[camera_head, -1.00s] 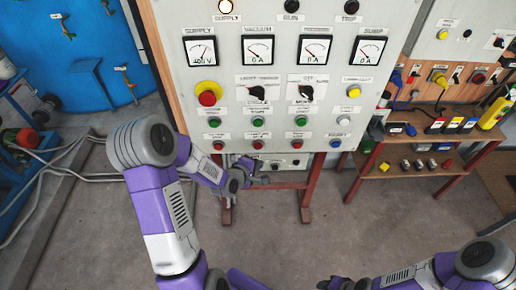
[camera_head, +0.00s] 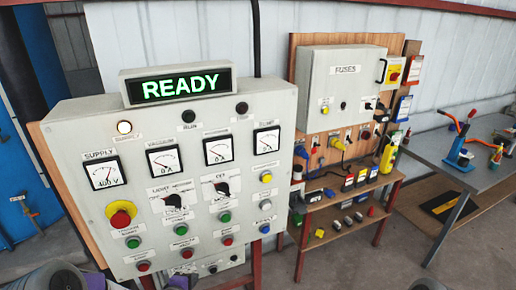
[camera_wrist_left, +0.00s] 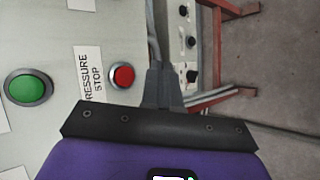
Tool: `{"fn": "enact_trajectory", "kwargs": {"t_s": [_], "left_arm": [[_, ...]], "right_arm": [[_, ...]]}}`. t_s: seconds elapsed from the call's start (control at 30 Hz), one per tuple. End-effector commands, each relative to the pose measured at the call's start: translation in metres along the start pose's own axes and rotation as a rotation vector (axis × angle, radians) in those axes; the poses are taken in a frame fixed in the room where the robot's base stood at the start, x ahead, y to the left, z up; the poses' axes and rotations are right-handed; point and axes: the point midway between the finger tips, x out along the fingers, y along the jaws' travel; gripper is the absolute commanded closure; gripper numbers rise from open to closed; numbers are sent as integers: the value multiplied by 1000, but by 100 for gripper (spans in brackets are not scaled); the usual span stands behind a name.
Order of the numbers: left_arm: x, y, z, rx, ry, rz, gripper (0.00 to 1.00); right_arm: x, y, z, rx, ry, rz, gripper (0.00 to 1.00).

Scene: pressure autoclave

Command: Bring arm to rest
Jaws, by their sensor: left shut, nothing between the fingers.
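My left gripper (camera_wrist_left: 163,85) is shut and empty in the left wrist view. Its dark fingers point up the picture, beside the control panel's face. A red button (camera_wrist_left: 122,76) with a label reading "PRESSURE STOP" is just left of the fingers, and a green button (camera_wrist_left: 28,88) is further left. In the head view only a little of my left arm shows at the bottom edge, below the control panel (camera_head: 75,135). My right gripper is out of the head view.
The panel carries a lit READY display (camera_head: 178,86), a lit supply lamp (camera_head: 124,127), gauges, two black knobs and a red emergency button (camera_head: 121,218). A fuse cabinet (camera_head: 343,85) and a red-framed shelf stand to the right. A workbench (camera_head: 450,150) is further right.

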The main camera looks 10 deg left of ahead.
Motion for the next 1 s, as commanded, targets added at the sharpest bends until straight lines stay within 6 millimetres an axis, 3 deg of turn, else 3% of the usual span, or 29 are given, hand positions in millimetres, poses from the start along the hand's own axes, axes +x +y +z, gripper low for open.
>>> {"fn": "enact_trajectory", "kwargs": {"t_s": [0.17, 0.27, 0.4, 0.53, 0.6, 0.7, 1.0], "left_arm": [[22, -74, 41, 192, -100, -164, 100], [30, -141, 77, 392, -221, -303, 100], [22, -232, 124, 689, -441, -470, 100], [4, -294, 151, 908, -636, -565, 100], [-6, -316, 160, 990, -718, -593, 100], [-15, -333, 166, 1063, -793, -614, 100], [-20, -338, 168, 1095, -823, -619, 100]], "right_arm": [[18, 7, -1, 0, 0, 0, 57], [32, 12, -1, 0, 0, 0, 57], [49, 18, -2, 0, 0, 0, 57], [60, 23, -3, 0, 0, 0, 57], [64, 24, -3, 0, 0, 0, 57], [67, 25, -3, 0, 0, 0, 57], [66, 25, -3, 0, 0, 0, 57]]}}
